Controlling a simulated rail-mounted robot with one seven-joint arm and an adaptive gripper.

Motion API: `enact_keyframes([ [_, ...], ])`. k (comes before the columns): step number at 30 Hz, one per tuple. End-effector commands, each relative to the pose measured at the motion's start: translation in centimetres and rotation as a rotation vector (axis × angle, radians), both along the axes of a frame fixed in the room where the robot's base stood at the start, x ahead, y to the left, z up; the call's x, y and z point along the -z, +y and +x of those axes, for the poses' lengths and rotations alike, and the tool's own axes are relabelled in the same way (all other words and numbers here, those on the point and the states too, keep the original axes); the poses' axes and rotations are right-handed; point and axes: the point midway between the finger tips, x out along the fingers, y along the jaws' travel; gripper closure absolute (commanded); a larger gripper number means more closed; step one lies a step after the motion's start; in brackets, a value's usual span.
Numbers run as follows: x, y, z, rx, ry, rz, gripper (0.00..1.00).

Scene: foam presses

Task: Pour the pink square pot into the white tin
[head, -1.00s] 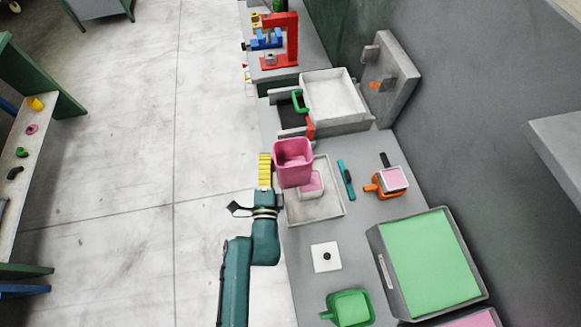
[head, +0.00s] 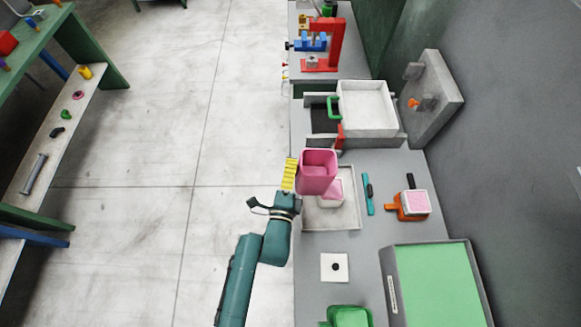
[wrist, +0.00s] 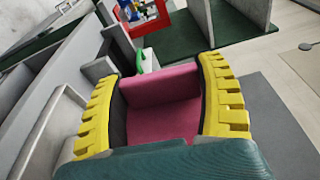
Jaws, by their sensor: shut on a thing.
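My gripper (head: 290,174) has yellow ridged fingers, shut on the pink square pot (head: 318,172). In the wrist view the pot (wrist: 165,100) sits between both fingers. The pot is held above the far left part of a pale tray, its open top facing mostly upward; I cannot tell its exact tilt or what is inside. A small white tin (head: 338,202) stands on the tray, just below and right of the pot in the head view. Pink shows in its top, and the pot hides part of it.
The pale tray (head: 347,220) lies on the grey bench. Right of it are a teal tool (head: 368,194) and an orange holder (head: 393,207) with another pink-topped white container (head: 415,202). A grey press with a white box (head: 367,108) stands beyond; a green-topped box (head: 437,285) is nearer.

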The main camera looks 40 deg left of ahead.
Motion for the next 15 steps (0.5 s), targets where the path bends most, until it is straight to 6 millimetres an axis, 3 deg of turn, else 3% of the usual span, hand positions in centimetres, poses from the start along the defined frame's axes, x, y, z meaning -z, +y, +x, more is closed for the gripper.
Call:
enact_keyframes([
  [15, -0.43, 0.21, -0.17, 0.000, 0.048, 0.051, 0.68],
])
